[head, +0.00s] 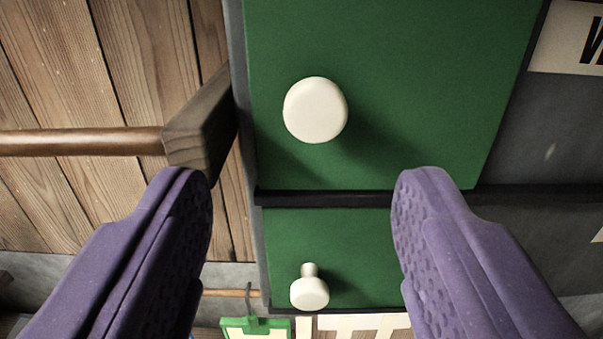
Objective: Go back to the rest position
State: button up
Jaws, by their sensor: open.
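My gripper (302,190) shows in the head view as two purple fingers, one at the left and one at the right, spread wide apart. Nothing is held between them. Beyond the gap is a green panel (440,80) with a round white knob (316,110). Below it, past a black strip, is a second green panel (350,250) with a smaller-looking white knob (310,293) on a short stem. The fingers look apart from both knobs. The right fingertip overlaps the green panels in the picture; I cannot tell its distance from them.
A wooden rod (80,142) ends in a dark wooden block (202,125) at the left, near the left finger. Behind it is a plank wall (60,60). A white sign (568,38) is at top right. A green-framed clipboard-like item (255,327) hangs at the bottom.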

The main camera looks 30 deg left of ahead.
jog(key=w+d+f+m+h+b, duration=0.35)
jog(key=d+f+b, duration=1.15)
jog(key=b, duration=0.8)
jog(key=s+d+f+m+h+b, duration=0.1)
jog(key=d+f+h+b, duration=0.2)
jog(key=d+b, duration=0.3)
jog(key=s+d+f+m+h+b, duration=0.2)
jog(key=d+f+b, duration=0.3)
jog(key=d, duration=0.3)
jog(key=shift+s+d+h+b, duration=0.2)
jog(key=shift+h+b, duration=0.35)
jog(key=shift+b, duration=0.35)
jog(key=shift+w, duration=0.1)
